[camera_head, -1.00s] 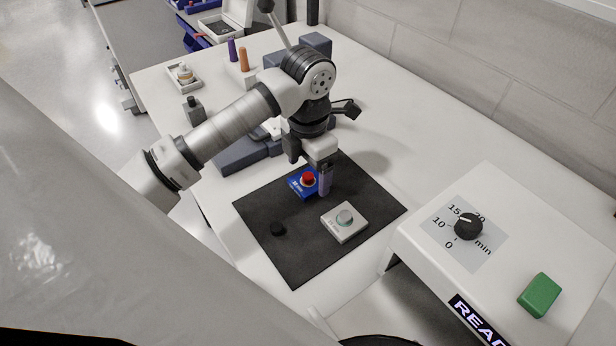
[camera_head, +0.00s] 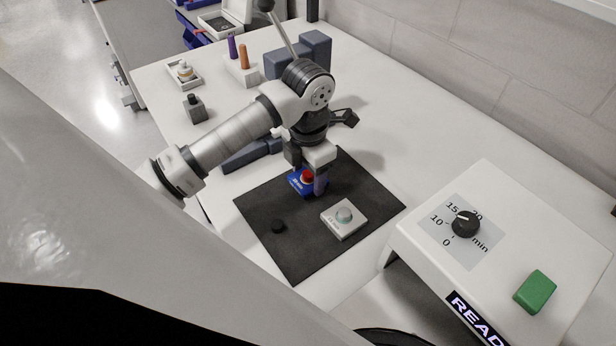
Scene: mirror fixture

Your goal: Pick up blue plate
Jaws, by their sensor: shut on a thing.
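The blue plate (camera_head: 296,186) lies at the far part of the black mat (camera_head: 263,212), with a round red top piece (camera_head: 307,176) on it. My gripper (camera_head: 311,184) points down over the plate and is shut on it. One finger shows at the plate's right side; the other is hidden behind the plate and red piece. I cannot tell whether the plate is clear of the mat.
A white dial box (camera_head: 502,212) stands at right. Dark blue blocks (camera_head: 316,48), a grey block (camera_head: 194,108) and a white tray (camera_head: 183,73) stand behind.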

